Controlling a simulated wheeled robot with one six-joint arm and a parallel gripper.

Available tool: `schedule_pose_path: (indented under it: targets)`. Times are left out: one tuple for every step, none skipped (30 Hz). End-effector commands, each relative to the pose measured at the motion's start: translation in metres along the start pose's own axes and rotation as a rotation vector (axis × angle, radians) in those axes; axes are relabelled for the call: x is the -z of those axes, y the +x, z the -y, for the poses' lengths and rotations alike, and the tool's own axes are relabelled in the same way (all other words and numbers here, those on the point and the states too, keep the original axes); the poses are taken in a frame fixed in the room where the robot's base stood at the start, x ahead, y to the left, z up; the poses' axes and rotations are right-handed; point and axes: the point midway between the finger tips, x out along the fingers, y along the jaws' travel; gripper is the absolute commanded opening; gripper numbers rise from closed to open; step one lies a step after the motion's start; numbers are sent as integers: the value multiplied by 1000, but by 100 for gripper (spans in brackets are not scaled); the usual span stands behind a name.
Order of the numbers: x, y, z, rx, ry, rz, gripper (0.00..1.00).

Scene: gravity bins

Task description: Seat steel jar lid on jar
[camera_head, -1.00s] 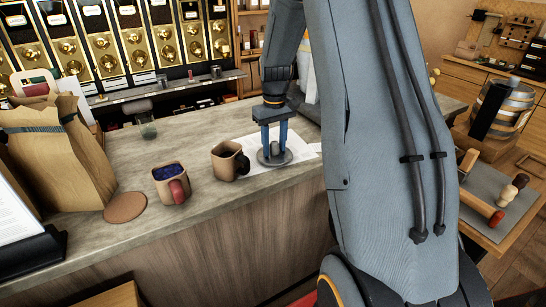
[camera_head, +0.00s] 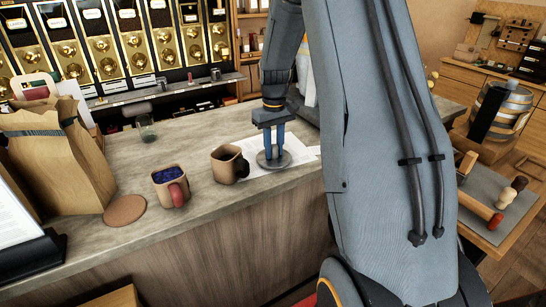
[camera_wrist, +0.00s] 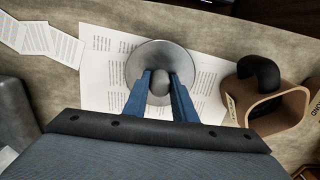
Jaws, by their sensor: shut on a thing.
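The steel lid is a round grey disc with a knob (camera_wrist: 160,62); it also shows in the head view (camera_head: 287,161). My gripper (camera_wrist: 160,88) is shut on its knob, one blue finger on each side, pointing down (camera_head: 274,155). The lid lies over white printed sheets on the counter; I cannot tell whether it touches them. A small greenish glass vessel (camera_head: 147,131), which looks like the jar, stands at the back of the counter, left of my gripper and apart from it. Its mouth is too small to make out. It is not recognisable in the wrist view.
A brown mug with a dark handle (camera_head: 226,166) stands just left of the lid. Another mug with dark blue contents (camera_head: 167,178), a round coaster (camera_head: 124,210) and a paper bag (camera_head: 50,160) are farther left. Gravity bins (camera_head: 130,38) line the back. The counter's middle (camera_head: 188,138) is clear.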

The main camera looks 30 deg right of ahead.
Motion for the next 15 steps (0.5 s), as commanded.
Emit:
schedule_pose_path:
  targets:
    - [-2,0,1,2,0,6,0]
    - [-2,-1,1,2,0,6,0]
    - [-2,-3,1,2,0,5,0]
    - [-2,-4,1,1,0,4,0]
    - [-1,-5,0,1,0,3,0]
    - [-1,-7,0,1,0,2,0]
    - [-1,-8,0,1,0,2,0]
    - [-1,-9,0,0,0,1,0]
    - [0,-10,0,0,0,0,0]
    - [0,-11,0,0,0,0,0]
    - [0,-12,0,0,0,0,0]
    - [0,-13,0,0,0,-1,0]
    - [0,-14,0,0,0,-1,0]
    - [0,-15,0,0,0,-1,0]
    - [0,-16,0,0,0,-2,0]
